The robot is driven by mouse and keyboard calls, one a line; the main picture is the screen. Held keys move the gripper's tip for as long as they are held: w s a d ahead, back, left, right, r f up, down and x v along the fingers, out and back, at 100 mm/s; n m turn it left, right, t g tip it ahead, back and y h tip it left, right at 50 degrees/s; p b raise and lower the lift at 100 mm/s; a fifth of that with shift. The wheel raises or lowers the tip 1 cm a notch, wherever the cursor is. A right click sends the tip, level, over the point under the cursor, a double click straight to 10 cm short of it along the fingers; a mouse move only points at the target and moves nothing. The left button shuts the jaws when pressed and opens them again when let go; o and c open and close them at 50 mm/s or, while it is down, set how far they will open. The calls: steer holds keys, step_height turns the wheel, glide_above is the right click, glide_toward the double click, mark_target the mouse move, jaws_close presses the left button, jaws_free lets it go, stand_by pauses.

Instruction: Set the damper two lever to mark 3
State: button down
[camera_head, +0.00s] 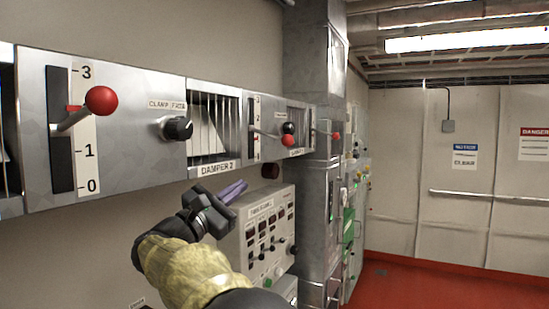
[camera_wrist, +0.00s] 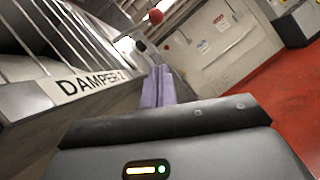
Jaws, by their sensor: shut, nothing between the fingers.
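The damper two panel carries a "DAMPER 2" label (camera_head: 217,168) under its grille; the label also shows in the wrist view (camera_wrist: 92,82). Right of the grille is a narrow lever slot with a number scale (camera_head: 257,112), too small to read fully. The damper two lever (camera_head: 268,134) sticks out from this slot, its red ball (camera_head: 287,141) partly beside a black knob (camera_head: 289,128). A red ball (camera_wrist: 156,16) shows ahead in the wrist view. My gripper (camera_head: 235,191) has its purple fingers shut and empty, below the panel, apart from the lever. The fingers also show in the wrist view (camera_wrist: 158,85).
A nearer panel at left has a red-ball lever (camera_head: 101,100) and a "CLAMP FREE" knob (camera_head: 178,128). Another red-ball lever (camera_head: 336,135) stands farther right. A control box (camera_head: 265,225) with knobs is below the panels. A grey cabinet column (camera_head: 312,75) stands behind.

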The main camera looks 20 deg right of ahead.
mark_target(270, 136)
steer(key=shift+w+d, duration=0.1)
steer(key=s+r+p+x, duration=0.1)
steer(key=r+p+x, duration=0.1)
steer(key=p+x, duration=0.7)
steer(key=x, duration=0.3)
steer(key=shift+s+r, duration=0.2)
steer(key=shift+s, duration=0.05)
steer(key=shift+d, duration=0.15)
steer(key=shift+d+r+n, duration=0.1)
steer(key=shift+n, duration=0.2)
